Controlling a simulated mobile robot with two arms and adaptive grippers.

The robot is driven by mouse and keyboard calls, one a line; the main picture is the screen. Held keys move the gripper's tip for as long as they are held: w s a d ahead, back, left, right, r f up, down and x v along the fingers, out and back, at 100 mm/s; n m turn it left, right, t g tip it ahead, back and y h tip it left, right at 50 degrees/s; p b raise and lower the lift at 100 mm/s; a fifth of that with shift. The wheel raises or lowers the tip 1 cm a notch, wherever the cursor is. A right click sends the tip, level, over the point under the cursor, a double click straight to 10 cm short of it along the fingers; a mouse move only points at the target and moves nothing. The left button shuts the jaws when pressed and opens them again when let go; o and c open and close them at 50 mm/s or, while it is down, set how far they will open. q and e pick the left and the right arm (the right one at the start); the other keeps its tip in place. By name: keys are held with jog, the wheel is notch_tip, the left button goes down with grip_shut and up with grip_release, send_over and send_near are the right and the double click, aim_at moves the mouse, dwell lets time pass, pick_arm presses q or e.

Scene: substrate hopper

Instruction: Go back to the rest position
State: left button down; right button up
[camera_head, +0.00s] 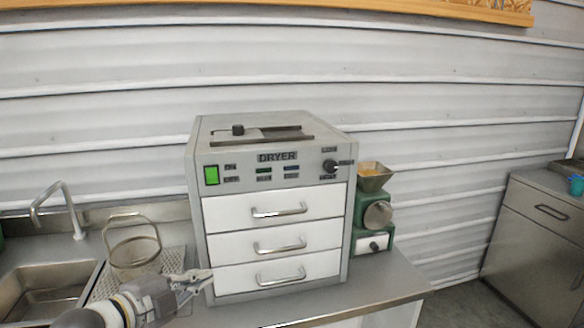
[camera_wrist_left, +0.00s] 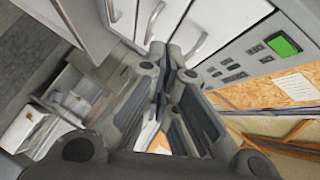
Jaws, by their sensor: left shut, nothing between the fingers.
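My left gripper (camera_head: 197,279) is low in front of the dryer (camera_head: 330,215), at the left end of its bottom drawer. Its fingers are shut with nothing between them. In the left wrist view the closed fingers (camera_wrist_left: 172,75) point toward the white drawer fronts (camera_wrist_left: 155,18). I cannot tell whether the fingertips touch the dryer. All three dryer drawers look shut. My right gripper is not in view.
A sink (camera_head: 45,290) and a wire basket (camera_head: 132,246) stand left of the dryer. A green mill with a hopper (camera_head: 374,178) stands to its right. The counter (camera_head: 385,283) is clear at front right. A metal cabinet (camera_head: 540,235) stands far right.

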pick_arm(q)
jog(key=s+d+f+n+g+y, duration=0.1)
jog(key=s+f+n+g+y, duration=0.1)
jog(key=s+f+n, duration=0.5)
jog(key=s+d+f+n+g+y, duration=0.15)
jog(key=s+f, duration=0.35)
jog(key=f, duration=0.5)
jog(key=s+a+f+n+g+y, duration=0.1)
jog(key=s+f+n+g+y, duration=0.15)
jog(key=s+f+n, duration=0.45)
jog(key=s+a+f+n+g+y, duration=0.1)
jog(key=s+a+f+n+g, duration=0.2)
jog(key=s, duration=0.9)
notch_tip(320, 180, down, 25)
jog(key=d+g, duration=0.2)
jog(key=s+a+f+m+g, duration=0.1)
jog(key=s+a+f, duration=0.2)
jog(key=s+f, duration=1.4)
jog(key=shift+s+a, duration=0.15)
jog(key=shift+a, duration=0.05)
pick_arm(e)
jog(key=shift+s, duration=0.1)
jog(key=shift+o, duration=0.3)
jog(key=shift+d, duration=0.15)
